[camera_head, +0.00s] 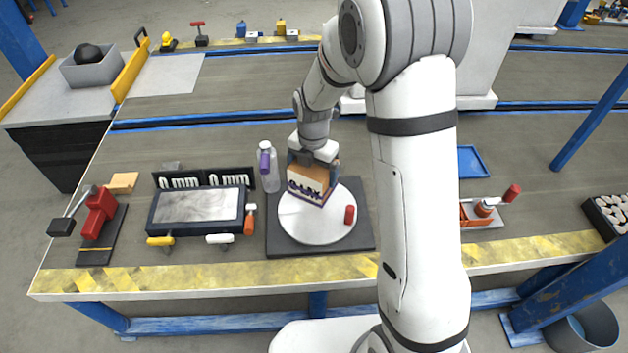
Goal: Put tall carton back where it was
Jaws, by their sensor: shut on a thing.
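The carton (307,188), orange-brown on top with a pale side and dark lettering, is at the left-back part of a round white plate (300,227). My gripper (313,163) comes down from above and is shut on the carton's upper part. The carton looks roughly upright. I cannot tell whether its bottom touches the plate or hangs just above it. The gripper hides part of the carton's top.
A clear bottle with a purple part (268,168) stands close left of the carton. A small red cylinder (350,214) is on the plate's right side. A dark framed panel (197,207) lies left. A blue tray (471,162) and a red-handled clamp (490,206) are right of my arm.

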